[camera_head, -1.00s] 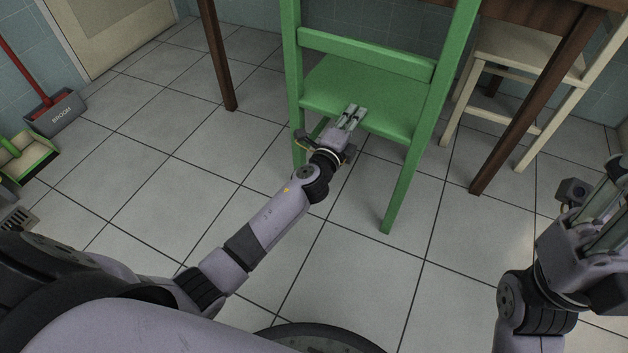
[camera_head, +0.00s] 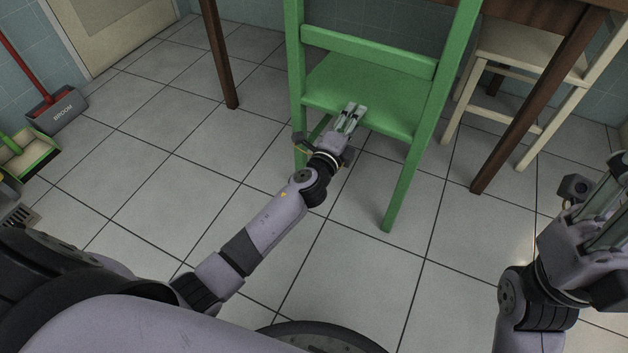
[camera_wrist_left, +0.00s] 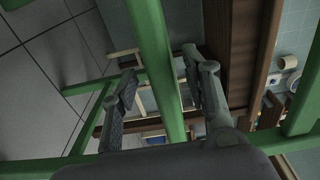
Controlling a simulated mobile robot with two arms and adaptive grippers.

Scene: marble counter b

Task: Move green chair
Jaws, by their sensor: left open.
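The green chair (camera_head: 375,88) stands upright on the tiled floor at the top centre of the head view, its back towards me. My left gripper (camera_head: 354,109) reaches up to the near edge of the seat, below the backrest rail, and overlaps the edge in the picture. In the left wrist view, the left gripper (camera_wrist_left: 166,88) has its fingers apart, with a green chair bar (camera_wrist_left: 158,62) running between them. I cannot tell whether they touch it. My right gripper (camera_head: 605,210) is at the right edge, partly cut off, away from the chair.
A brown table (camera_head: 545,90) stands behind the chair, its legs on both sides. A cream chair (camera_head: 510,50) is to the right. A broom and dustpan box (camera_head: 58,112) and a green dustpan (camera_head: 28,160) are at the left. The floor in front is clear.

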